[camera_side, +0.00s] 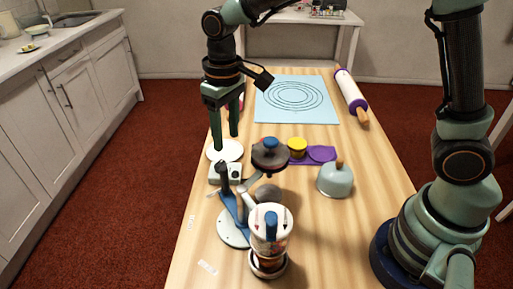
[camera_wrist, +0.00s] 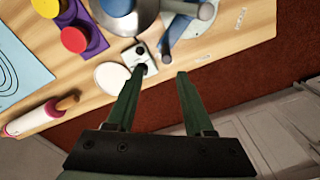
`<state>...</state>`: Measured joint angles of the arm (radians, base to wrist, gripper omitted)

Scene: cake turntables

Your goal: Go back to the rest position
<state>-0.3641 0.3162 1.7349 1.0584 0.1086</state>
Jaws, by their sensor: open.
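My gripper (camera_side: 227,138) hangs over the left edge of the wooden table, fingers pointing down, with a gap between them. In the wrist view my gripper (camera_wrist: 161,73) has both fingers apart and nothing between them. A white disc (camera_side: 225,151) lies just below the fingertips in the side view; it also shows left of the fingers in the wrist view (camera_wrist: 112,77). A small white box with a dark knob (camera_side: 225,175) is near the disc; it also shows by the left fingertip (camera_wrist: 136,53). I cannot tell how high the fingertips are above the table.
A blue-and-white stand (camera_side: 234,231) and a jar (camera_side: 271,237) are in front. A dark round piece with a blue knob (camera_side: 270,154), a yellow-topped pot (camera_side: 297,146) and a grey dome (camera_side: 335,182) stand mid-table. A blue mat (camera_side: 325,112) and rolling pin (camera_side: 352,96) lie behind.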

